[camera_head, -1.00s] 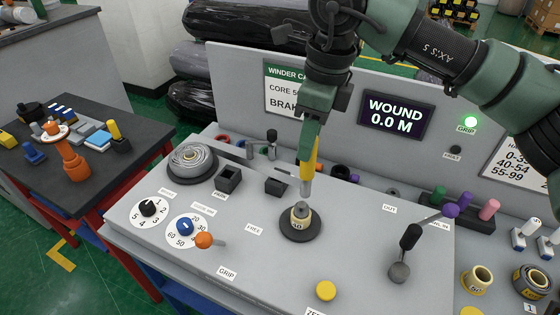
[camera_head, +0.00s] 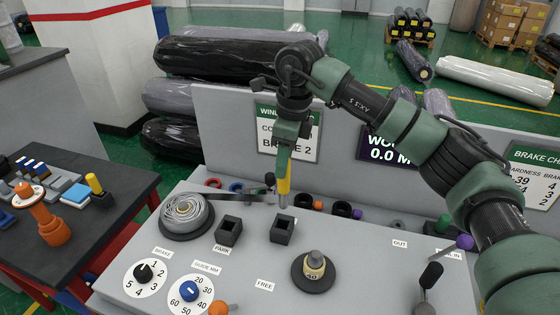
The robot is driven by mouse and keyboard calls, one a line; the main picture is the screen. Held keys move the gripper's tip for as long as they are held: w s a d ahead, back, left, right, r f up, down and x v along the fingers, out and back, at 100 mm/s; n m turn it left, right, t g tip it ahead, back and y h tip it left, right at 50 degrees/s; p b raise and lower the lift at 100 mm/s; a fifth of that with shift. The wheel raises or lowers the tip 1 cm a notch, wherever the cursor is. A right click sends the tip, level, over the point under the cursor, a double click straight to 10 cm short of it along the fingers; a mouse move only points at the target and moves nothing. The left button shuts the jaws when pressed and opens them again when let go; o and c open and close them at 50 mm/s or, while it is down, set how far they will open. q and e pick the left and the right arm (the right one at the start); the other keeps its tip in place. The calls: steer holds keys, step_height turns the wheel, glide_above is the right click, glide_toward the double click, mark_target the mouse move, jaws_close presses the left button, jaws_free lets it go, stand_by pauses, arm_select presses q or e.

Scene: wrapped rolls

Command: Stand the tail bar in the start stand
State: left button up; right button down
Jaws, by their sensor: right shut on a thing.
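My right gripper (camera_head: 284,190) points straight down and is shut. The tail bar (camera_head: 283,201) looks like the short grey piece at its yellow fingertips, largely hidden by them. A grey strip runs from the wound roll (camera_head: 187,213) towards this piece. The square black stand that looks like the start stand (camera_head: 283,232) is just below the fingertips in the picture. The bar's lower end appears close to the stand's top rim; I cannot tell whether it is above or behind the opening. My left gripper is not in view.
A similar square stand (camera_head: 228,232) by the PARK label is left of the start stand. A core on a dark round base (camera_head: 314,272) is front right. Dials (camera_head: 144,271) and a black-knobbed lever (camera_head: 430,278) stand on the grey panel. An upright board (camera_head: 222,130) rises behind.

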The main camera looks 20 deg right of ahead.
steer(key=shift+w+a+f+b, duration=0.15)
steer(key=shift+f+b, duration=0.25)
steer(key=shift+f, duration=0.2)
steer(key=b, duration=0.3)
glide_above(282, 207)
steer(key=w, duration=0.1)
steer(key=shift+w+d+f, duration=0.1)
steer(key=shift+f, duration=1.1)
steer(key=shift+d+f, duration=0.1)
steer(key=shift+f, duration=1.05)
steer(key=shift+b, duration=0.3)
steer(key=shift+f+b, duration=1.75)
steer(key=shift+f, duration=0.8)
steer(key=c, duration=1.1)
jaws_free()
steer(key=shift+o, duration=0.2)
steer(key=r, duration=0.2)
steer(key=r+b, duration=0.1)
steer(key=r, duration=0.4)
steer(key=shift+s+d+r, duration=0.3)
steer(key=shift+d+r, duration=0.1)
